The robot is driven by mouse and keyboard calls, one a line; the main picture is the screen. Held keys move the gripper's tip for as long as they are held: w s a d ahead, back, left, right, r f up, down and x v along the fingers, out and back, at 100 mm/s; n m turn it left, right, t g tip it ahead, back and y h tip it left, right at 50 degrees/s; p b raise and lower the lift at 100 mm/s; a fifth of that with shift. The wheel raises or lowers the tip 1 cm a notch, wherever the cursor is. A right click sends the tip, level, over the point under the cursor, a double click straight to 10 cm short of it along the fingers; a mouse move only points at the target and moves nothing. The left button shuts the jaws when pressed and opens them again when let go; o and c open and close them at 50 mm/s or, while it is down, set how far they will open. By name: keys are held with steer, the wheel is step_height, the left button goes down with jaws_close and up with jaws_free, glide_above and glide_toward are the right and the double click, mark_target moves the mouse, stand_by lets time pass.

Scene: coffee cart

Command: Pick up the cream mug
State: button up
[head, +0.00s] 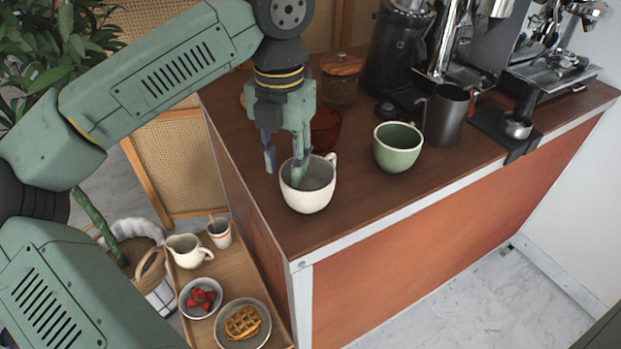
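The cream mug (308,197) stands upright near the front left corner of the wooden counter in the head view, its handle toward the upper right. My gripper (284,172) points down at it from above. The two fingers are spread apart. One finger reaches into the mug's opening and the other hangs outside, to the left of the rim. The mug's left wall lies between them. I cannot tell whether either finger touches the wall.
A green cup (397,149) stands right of the mug, with a dark metal pitcher (446,115) behind it. A reddish glass bowl (325,131) is close behind my gripper. A lower wooden tray (213,268) holds food and a small jug (187,251).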

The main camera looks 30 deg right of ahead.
steer(key=shift+f, duration=0.8)
steer(key=shift+c, duration=0.2)
jaws_close()
